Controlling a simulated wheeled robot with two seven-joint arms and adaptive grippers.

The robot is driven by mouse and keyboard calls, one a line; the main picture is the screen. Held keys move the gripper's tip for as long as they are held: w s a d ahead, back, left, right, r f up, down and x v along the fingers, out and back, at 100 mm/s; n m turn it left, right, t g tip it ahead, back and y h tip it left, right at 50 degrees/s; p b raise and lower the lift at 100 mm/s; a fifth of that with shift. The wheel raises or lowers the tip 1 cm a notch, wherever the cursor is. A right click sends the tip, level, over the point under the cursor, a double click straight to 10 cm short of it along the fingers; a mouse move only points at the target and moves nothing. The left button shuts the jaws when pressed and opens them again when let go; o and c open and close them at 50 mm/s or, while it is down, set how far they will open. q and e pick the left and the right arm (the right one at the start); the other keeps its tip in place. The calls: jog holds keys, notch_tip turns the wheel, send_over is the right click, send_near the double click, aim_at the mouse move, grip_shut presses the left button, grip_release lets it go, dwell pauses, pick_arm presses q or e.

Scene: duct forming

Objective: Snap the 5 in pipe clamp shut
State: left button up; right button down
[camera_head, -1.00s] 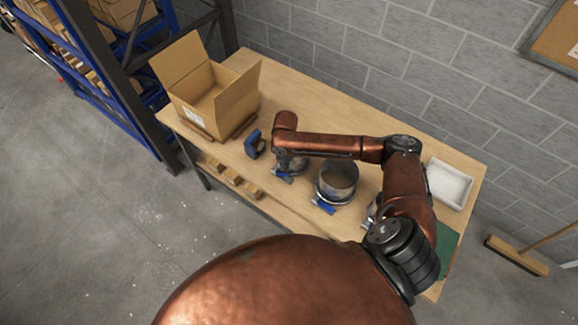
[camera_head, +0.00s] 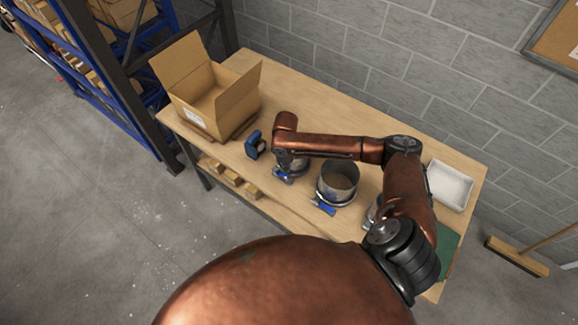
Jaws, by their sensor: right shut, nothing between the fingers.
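Several round metal pipe pieces with clamps stand on the wooden table; I cannot tell by size which clamp is the 5 in one. The left metal piece (camera_head: 298,167) is largely hidden by my right arm, with a blue clamp handle (camera_head: 283,179) at its front left. My right gripper (camera_head: 283,170) is shut and empty, pointing down at that handle; I cannot tell whether they touch. The middle metal piece (camera_head: 338,180) is open-topped, with a clamp around its base and a blue handle (camera_head: 324,208) sticking out in front. A third piece (camera_head: 371,213) is mostly hidden behind my arm.
An open cardboard box (camera_head: 213,98) stands at the table's left end. A blue and black tool (camera_head: 255,145) lies left of my gripper. A white tray (camera_head: 449,186) and green mat (camera_head: 447,245) are at the right.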

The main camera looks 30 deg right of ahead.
jog(key=shift+f, duration=0.15)
jog(key=shift+f, duration=0.25)
jog(key=shift+f+b, duration=0.65)
jog(key=shift+f, duration=1.5)
jog(key=shift+r, duration=0.1)
notch_tip(320, 180, up, 8)
jog(key=p, duration=0.9)
